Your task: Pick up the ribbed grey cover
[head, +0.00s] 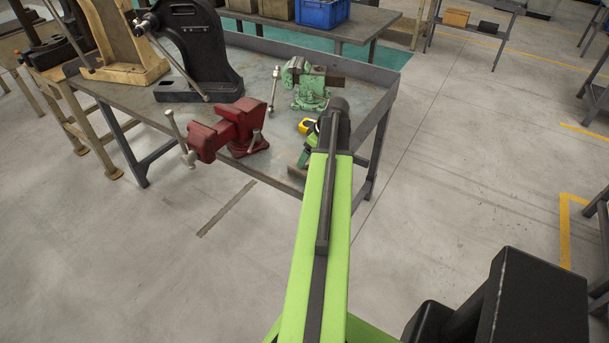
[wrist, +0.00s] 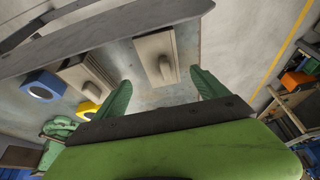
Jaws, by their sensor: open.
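In the wrist view, a pale grey-beige block with a raised rib (wrist: 157,56) lies beyond and between my open fingers. It may be the ribbed grey cover, but I cannot make out clear ribbing. A second, similar block (wrist: 84,77) lies to its left. My gripper (wrist: 160,83) is open and empty, with one green finger on each side of the near block's line and a gap to the block. In the head view my own arm hides most of the gripper and the bench corner there, so the cover is not clearly seen.
The workbench (head: 130,100) carries a red vise (head: 232,130), a green vise (head: 311,90) and a black press (head: 195,50). A yellow item (head: 305,125) sits near my arm. The wrist view shows a blue item (wrist: 43,86). Open floor lies right of the bench.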

